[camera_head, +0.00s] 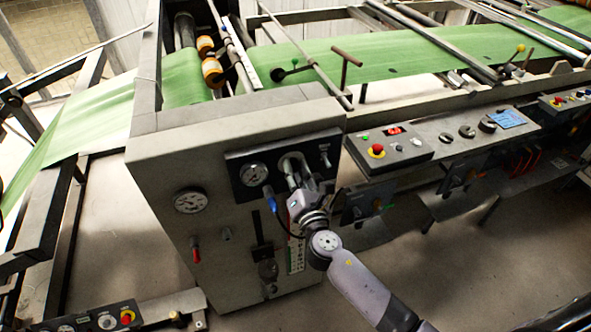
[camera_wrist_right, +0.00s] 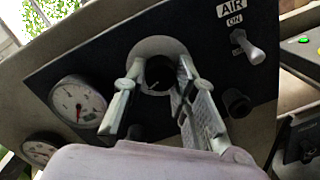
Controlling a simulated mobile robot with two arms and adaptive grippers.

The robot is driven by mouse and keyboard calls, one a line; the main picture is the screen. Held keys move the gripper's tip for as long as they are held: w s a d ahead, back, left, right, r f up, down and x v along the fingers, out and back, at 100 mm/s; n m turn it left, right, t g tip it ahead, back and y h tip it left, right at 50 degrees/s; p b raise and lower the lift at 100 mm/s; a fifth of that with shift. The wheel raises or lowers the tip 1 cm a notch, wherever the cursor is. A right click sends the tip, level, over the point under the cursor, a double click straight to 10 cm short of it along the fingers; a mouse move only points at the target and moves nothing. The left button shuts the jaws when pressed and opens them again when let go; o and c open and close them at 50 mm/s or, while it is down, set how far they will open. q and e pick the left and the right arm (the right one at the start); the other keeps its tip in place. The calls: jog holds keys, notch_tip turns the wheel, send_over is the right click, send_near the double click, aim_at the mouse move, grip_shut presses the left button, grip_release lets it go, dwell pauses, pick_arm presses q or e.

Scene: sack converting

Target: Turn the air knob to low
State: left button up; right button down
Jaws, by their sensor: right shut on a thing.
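The air knob (camera_wrist_right: 158,76) is round, with a dark face and a pale pointer mark. It sits on the dark panel of the grey machine cabinet, below and left of the AIR label (camera_wrist_right: 231,8). My right gripper (camera_wrist_right: 161,82) is shut on the knob, one finger on each side, in the right wrist view. In the head view my right gripper (camera_head: 293,172) reaches the panel and largely hides the knob. The scale around the knob is hard to read. My left gripper is not in view.
A toggle switch (camera_wrist_right: 247,48) under the AIR label is right of the knob. A white pressure gauge (camera_head: 253,174) is to its left, and another gauge (camera_head: 190,201) sits lower left. A control box with a red button (camera_head: 376,151) stands right of the cabinet.

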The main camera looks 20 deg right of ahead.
jog(key=n+p, duration=0.1)
jog(key=n, duration=0.4)
jog(key=shift+n, duration=0.3)
dwell(0.4)
jog(key=c, duration=1.3)
grip_release()
jog(key=shift+s, duration=0.1)
jog(key=s, duration=1.1)
jog(key=shift+s+f, duration=0.35)
jog(key=shift+s, duration=0.05)
jog(key=shift+f, duration=0.1)
